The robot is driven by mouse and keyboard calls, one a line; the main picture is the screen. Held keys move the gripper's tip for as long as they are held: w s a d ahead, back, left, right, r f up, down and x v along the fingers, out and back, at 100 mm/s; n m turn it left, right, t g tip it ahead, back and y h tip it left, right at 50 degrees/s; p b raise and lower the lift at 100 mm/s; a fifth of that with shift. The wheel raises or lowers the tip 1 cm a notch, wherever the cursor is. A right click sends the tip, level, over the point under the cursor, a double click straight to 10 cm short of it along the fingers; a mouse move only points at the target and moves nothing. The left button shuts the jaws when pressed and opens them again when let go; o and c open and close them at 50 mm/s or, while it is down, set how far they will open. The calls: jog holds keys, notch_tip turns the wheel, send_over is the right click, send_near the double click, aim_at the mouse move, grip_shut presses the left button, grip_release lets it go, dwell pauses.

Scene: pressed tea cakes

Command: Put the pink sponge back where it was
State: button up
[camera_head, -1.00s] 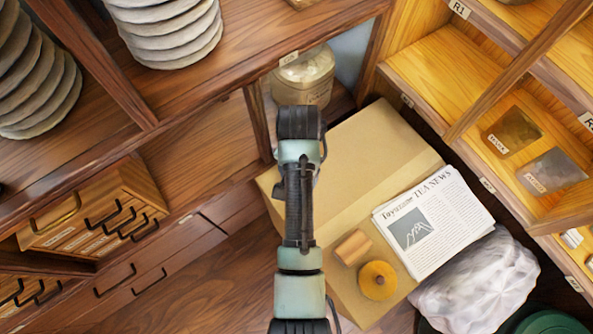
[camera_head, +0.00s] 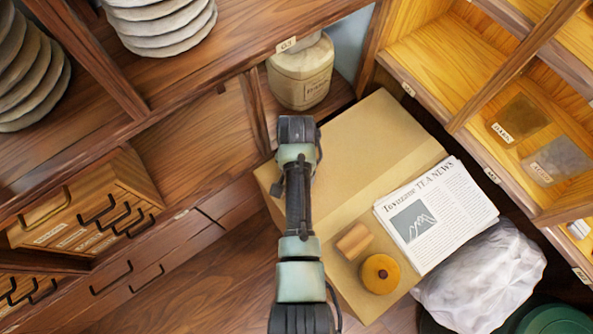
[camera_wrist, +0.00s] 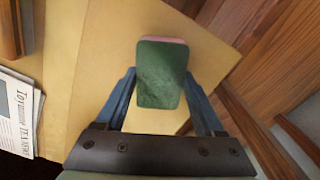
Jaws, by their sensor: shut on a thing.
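In the wrist view my gripper (camera_wrist: 160,78) is shut on the pink sponge (camera_wrist: 162,41). The sponge's dark green scouring face (camera_wrist: 160,80) is toward the camera, and only a thin pink edge shows at its far end. Behind it is the tan surface of a box (camera_wrist: 105,50); I cannot tell how far above that surface the sponge is. In the head view my arm reaches over the left part of the tan box (camera_head: 360,135), and my own wrist hides the fingers and the sponge.
On the box lie a newspaper stack (camera_head: 440,215), a wooden block (camera_head: 354,241) and a round yellow-orange object (camera_head: 380,274). A lidded jar (camera_head: 302,78) stands in the cubby behind. A wrapped bundle (camera_head: 480,280) is at right. The box's back half is bare.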

jog(key=shift+f, duration=0.1)
jog(key=o, duration=1.3)
notch_tip(320, 180, up, 12)
jog(key=shift+r+p, duration=0.15)
jog(key=shift+p, duration=0.75)
